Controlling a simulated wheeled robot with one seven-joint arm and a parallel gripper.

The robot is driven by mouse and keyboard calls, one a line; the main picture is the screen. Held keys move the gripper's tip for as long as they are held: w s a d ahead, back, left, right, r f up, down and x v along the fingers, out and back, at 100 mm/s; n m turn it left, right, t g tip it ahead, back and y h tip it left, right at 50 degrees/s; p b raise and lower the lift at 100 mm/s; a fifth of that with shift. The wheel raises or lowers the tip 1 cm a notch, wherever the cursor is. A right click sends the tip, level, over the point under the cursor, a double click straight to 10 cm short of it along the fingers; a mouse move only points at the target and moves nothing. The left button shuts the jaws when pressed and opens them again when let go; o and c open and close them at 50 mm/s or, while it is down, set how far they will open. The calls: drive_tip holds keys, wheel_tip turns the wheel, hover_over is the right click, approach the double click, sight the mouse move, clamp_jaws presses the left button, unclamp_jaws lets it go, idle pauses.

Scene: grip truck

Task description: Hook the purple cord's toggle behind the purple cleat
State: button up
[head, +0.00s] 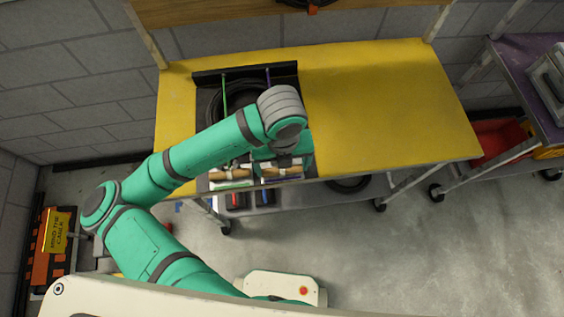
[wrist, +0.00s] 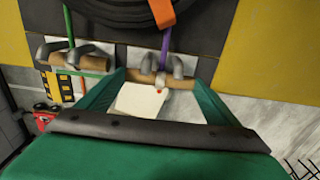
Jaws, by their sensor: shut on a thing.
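In the wrist view my gripper (wrist: 160,82) is shut on the wooden toggle (wrist: 188,84), with one teal finger at each end of it. The purple cord (wrist: 165,43) runs down to the toggle's middle. The grey two-pronged purple-cord cleat (wrist: 149,62) is right at the toggle, its prongs partly overlapping it. I cannot tell whether the toggle sits behind the prongs or just against them.
To the left, a green cord (wrist: 68,22) runs to a second toggle (wrist: 92,63) at another grey cleat (wrist: 45,50). A black coil (wrist: 120,12) and orange strap (wrist: 161,12) lie beyond. A pale block (wrist: 138,101) shows between my fingers. The yellow table (head: 380,110) is clear at right.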

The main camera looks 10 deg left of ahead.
drive_tip(key=shift+f, duration=0.25)
drive_tip(key=o, duration=1)
drive_tip(key=shift+o, duration=0.2)
drive_tip(key=shift+r, duration=0.1)
wheel_tip(320, 180, up, 11)
drive_tip(key=shift+f, duration=0.2)
